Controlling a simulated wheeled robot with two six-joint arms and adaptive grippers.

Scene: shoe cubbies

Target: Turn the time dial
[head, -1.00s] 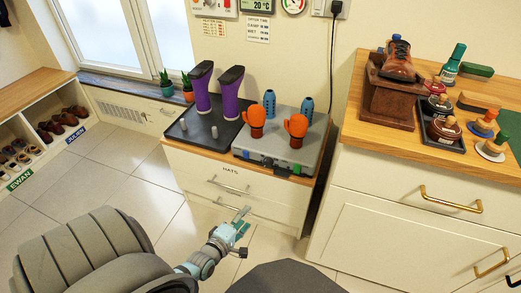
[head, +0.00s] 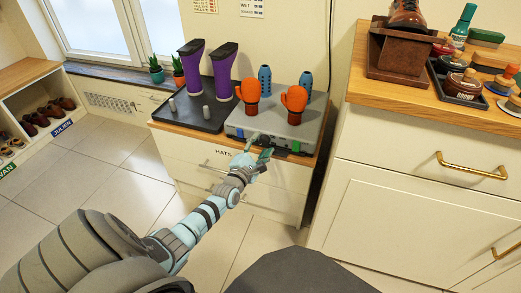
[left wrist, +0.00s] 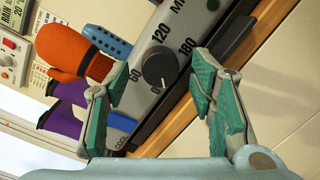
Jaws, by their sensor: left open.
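The time dial (left wrist: 160,69) is a dark round knob on the grey front panel of the dryer unit. Printed numbers 0, 60, 120 and 180 stand around it in the left wrist view. My left gripper (left wrist: 150,80) is open, its two teal-padded fingers on either side of the dial in that view, with nothing between the pads. I cannot tell whether it touches the dial. In the head view my left gripper (head: 260,146) is at the front edge of the dryer unit (head: 301,136) and hides part of the panel. My right gripper does not show.
Orange gloves (head: 294,100) and blue posts (head: 305,83) stand on the dryer. Purple boots (head: 222,70) stand on a dark tray (head: 186,115) to its left. A wooden-topped cabinet (head: 390,97) stands close on the right. Drawers (head: 238,180) lie below.

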